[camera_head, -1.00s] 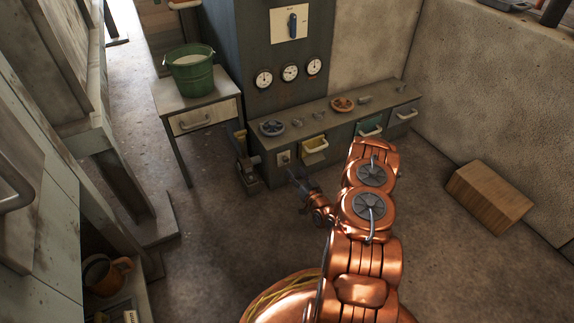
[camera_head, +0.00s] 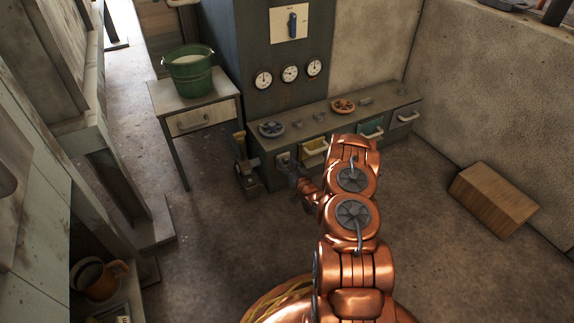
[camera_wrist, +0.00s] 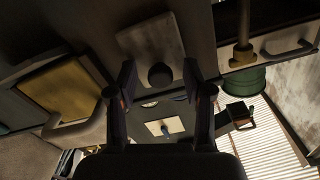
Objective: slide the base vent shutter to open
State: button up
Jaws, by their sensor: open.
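A small pale plate (camera_head: 282,159) sits on the front of the low grey cabinet, at its left end. It looks like the vent shutter, though I cannot be sure. In the wrist view the plate (camera_wrist: 150,38) is close ahead and carries a dark round knob (camera_wrist: 161,75). My gripper (camera_head: 295,171) is in front of the cabinet, just at the plate, in the head view. In the wrist view my open gripper (camera_wrist: 160,76) has one finger on each side of the knob. I cannot tell whether they touch it.
A yellow drawer (camera_wrist: 65,90) with a bar handle is left of the plate in the wrist view. A brass-topped post (camera_head: 240,150) stands at the cabinet's left end. A green bucket (camera_head: 188,72) is on a side table. A wooden block (camera_head: 493,198) lies on the floor at right.

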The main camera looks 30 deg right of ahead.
grip_shut()
dwell(0.4)
